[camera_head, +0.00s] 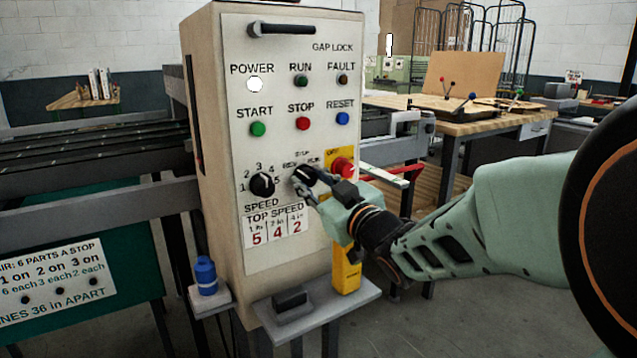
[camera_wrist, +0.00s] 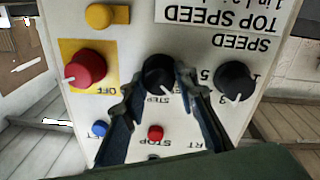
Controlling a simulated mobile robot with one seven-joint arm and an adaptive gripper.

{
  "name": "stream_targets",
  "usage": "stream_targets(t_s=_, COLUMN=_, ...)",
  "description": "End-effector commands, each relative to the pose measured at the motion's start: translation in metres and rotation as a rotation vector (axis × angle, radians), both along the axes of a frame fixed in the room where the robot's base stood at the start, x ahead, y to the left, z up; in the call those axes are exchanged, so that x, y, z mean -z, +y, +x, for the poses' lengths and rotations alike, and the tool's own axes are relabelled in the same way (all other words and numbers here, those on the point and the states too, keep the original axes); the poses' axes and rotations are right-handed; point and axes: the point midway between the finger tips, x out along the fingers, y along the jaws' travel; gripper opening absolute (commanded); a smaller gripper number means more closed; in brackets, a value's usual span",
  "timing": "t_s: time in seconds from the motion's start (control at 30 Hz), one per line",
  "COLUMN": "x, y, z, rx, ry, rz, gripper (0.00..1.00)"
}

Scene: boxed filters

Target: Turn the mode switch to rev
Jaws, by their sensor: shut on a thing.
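The mode switch (camera_head: 304,174) is a black round knob on the cream control panel, with REV at its left, a label above it and RUN at its right. In the wrist view, which is upside down, the knob (camera_wrist: 158,72) sits between my two fingers. Its white pointer mark points roughly toward the STEP label, perhaps a little to the REV side. My gripper (camera_head: 311,180) is shut on the knob, coming from the lower right. It also shows in the wrist view (camera_wrist: 155,76). The fingers partly cover the REV and RUN labels.
The black speed knob (camera_head: 262,185) is close on the left, and the red off button (camera_head: 342,166) on yellow is close on the right. START, STOP and RESET buttons lie above. A small shelf (camera_head: 335,308) with a black block juts out below.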

Motion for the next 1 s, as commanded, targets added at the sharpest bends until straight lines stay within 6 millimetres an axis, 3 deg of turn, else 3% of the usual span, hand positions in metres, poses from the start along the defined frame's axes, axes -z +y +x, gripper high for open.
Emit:
stream_targets(t_s=0.13, x=-0.0024, y=-0.0004, z=0.0007, rx=0.001, ry=-0.005, rz=0.001, gripper=0.03)
stream_targets(t_s=0.17, x=-0.0024, y=-0.0004, z=0.0007, rx=0.001, ry=-0.004, rz=0.001, gripper=0.29)
stream_targets(t_s=0.3, x=-0.002, y=-0.0002, z=0.0004, rx=0.001, ry=-0.003, rz=0.001, gripper=0.44)
stream_targets(t_s=0.77, x=-0.0011, y=0.0, z=0.0002, rx=-0.001, ry=0.002, rz=0.006, gripper=0.44)
stream_targets(t_s=1.0, x=-0.0051, y=0.0002, z=0.0002, rx=0.0, ry=0.064, rz=0.092, gripper=0.44)
